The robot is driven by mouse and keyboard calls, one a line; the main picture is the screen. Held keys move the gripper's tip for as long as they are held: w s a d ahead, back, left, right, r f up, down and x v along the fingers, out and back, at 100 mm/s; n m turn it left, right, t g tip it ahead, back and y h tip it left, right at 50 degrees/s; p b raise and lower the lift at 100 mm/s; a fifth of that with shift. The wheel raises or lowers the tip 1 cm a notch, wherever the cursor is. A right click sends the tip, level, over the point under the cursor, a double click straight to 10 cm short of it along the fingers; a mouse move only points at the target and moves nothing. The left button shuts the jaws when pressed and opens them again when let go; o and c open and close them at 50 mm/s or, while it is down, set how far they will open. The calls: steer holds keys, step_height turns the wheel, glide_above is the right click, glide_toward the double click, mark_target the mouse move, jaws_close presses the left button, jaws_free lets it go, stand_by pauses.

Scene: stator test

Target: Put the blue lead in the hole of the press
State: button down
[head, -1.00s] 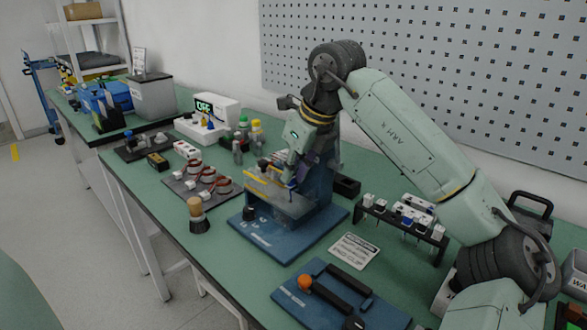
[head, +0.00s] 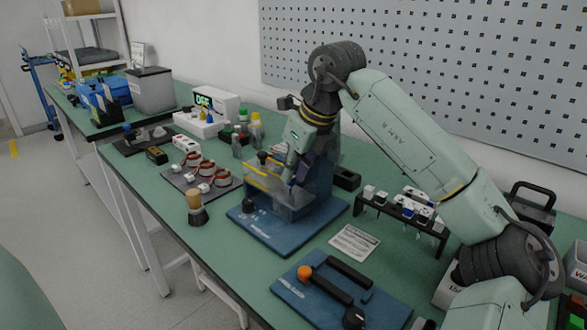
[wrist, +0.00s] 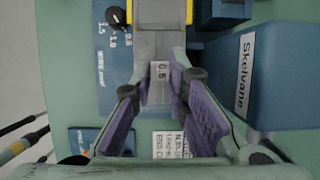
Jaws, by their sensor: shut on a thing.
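The blue press (head: 318,190) stands on a blue base plate on the green bench, with a clear guard and a yellow bar at its front. Part of it, labelled Skelvane, shows in the wrist view (wrist: 275,75). My gripper (head: 298,174) is at the press, over the guard area.
A black rack (head: 398,212) with several tagged leads stands right of the press. A white card (head: 355,242) and a blue fixture with an orange knob (head: 305,272) lie in front. A brush (head: 196,208) and a tray of coils (head: 200,178) are at left.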

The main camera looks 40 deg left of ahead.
steer(key=shift+f, duration=0.1)
steer(key=shift+f+b, duration=0.65)
steer(key=shift+f, duration=0.25)
steer(key=c, duration=1.5)
jaws_free()
steer(key=shift+r, duration=0.15)
steer(key=v, duration=1.1)
steer(key=shift+d+r, duration=0.15)
steer(key=shift+r, duration=0.25)
